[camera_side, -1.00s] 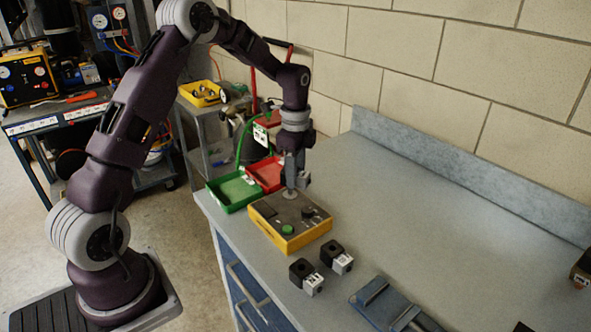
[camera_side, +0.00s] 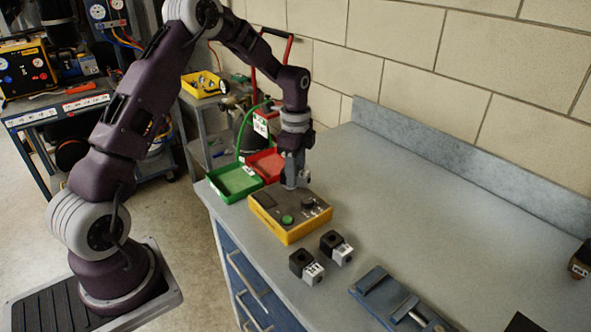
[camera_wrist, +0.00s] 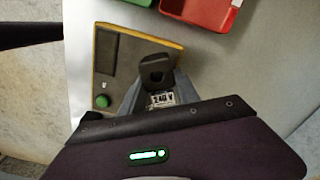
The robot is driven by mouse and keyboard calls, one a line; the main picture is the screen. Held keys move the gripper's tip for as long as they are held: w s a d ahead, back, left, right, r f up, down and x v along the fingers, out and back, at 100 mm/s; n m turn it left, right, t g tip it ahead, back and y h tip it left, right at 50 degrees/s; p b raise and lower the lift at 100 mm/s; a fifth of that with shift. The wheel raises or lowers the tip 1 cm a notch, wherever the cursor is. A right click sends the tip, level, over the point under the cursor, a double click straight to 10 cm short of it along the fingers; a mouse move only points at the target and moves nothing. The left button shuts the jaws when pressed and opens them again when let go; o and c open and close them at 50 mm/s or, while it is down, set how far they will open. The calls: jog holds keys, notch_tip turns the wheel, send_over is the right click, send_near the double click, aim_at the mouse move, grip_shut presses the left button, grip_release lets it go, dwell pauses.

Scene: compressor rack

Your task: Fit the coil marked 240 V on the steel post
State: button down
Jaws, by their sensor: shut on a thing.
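My gripper (camera_wrist: 145,98) is shut on a black coil (camera_wrist: 156,70) with a hole through its block. Its white label (camera_wrist: 160,99) appears to read 240 V, partly blurred. In the side view my gripper (camera_side: 291,180) is at the back edge of the yellow tester; the coil in it is hard to make out. Two other black coils with pale label ends, a near one (camera_side: 302,265) and a far one (camera_side: 336,246), lie on the bench, their markings unreadable. A bright metal rod, possibly the steel post (camera_side: 417,316), shows on a blue-grey fixture (camera_side: 384,298) at the lower right.
The yellow tester (camera_side: 290,234) has a green button (camera_side: 287,219) and a dark knob. A green tray (camera_side: 236,184) and a red tray (camera_side: 265,166) sit behind it. The bench (camera_side: 440,220) is clear toward the wall. Dark objects lie at the right edge.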

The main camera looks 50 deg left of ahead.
jog(key=shift+f, duration=0.1)
jog(key=shift+f, duration=0.3)
jog(key=shift+c, duration=2.1)
grip_release()
jog(key=shift+r, duration=3.55)
